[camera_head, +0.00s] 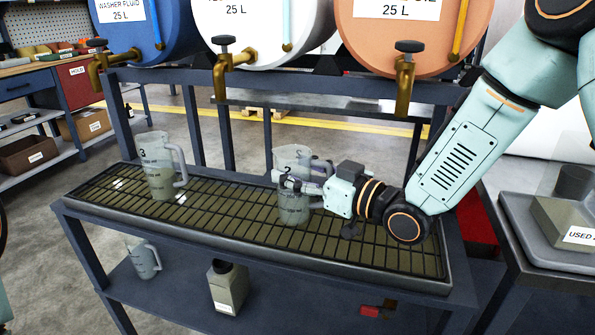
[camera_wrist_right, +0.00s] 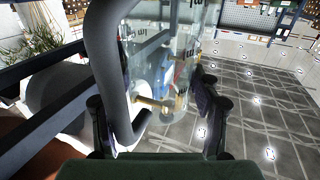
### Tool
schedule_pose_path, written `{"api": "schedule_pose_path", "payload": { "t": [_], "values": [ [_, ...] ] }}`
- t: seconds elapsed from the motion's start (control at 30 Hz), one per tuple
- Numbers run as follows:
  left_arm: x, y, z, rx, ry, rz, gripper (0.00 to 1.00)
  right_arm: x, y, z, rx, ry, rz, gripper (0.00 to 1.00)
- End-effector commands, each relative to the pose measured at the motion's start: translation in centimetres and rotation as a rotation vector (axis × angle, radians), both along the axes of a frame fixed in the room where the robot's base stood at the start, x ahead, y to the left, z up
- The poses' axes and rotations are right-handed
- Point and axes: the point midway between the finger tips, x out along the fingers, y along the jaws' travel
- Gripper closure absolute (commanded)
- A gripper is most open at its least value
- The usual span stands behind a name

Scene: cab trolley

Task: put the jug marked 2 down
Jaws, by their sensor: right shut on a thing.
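The jug marked 2 (camera_head: 293,210) is clear with grey marks and stands upright at the middle-right of the black grated drip tray (camera_head: 230,205). My right gripper (camera_head: 300,182) comes in from the right and is shut on it. Its base is at the grating, but I cannot tell whether it touches. In the right wrist view the clear jug wall (camera_wrist_right: 170,50) and its dark handle (camera_wrist_right: 103,50) fill the space between the fingers (camera_wrist_right: 158,115). My left gripper is not in view.
A jug marked 3 (camera_head: 158,170) stands on the tray's left. Brass taps (camera_head: 404,85) hang above from blue, white and orange drums. Another jug (camera_head: 143,258) and a grey bottle (camera_head: 228,288) are on the shelf below. The grating between the two upper jugs is clear.

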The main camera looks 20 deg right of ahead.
Motion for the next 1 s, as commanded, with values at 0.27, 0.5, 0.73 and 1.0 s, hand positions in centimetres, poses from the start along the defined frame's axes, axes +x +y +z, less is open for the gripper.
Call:
{"api": "schedule_pose_path", "payload": {
  "t": [0.27,0.5,0.73,1.0],
  "values": [
    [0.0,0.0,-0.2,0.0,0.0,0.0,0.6,0.0,0.0,-0.3,0.0,0.0,0.0,0.25],
    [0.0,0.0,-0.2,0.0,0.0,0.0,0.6,0.0,0.0,-0.3,0.0,0.0,0.0,0.15],
    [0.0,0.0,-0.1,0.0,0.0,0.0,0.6,0.0,0.0,-0.1,0.001,-0.001,0.0,0.15],
    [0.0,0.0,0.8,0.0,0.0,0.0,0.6,-1.6,-1.3,0.2,0.006,0.004,-0.006,0.15]
  ]
}}
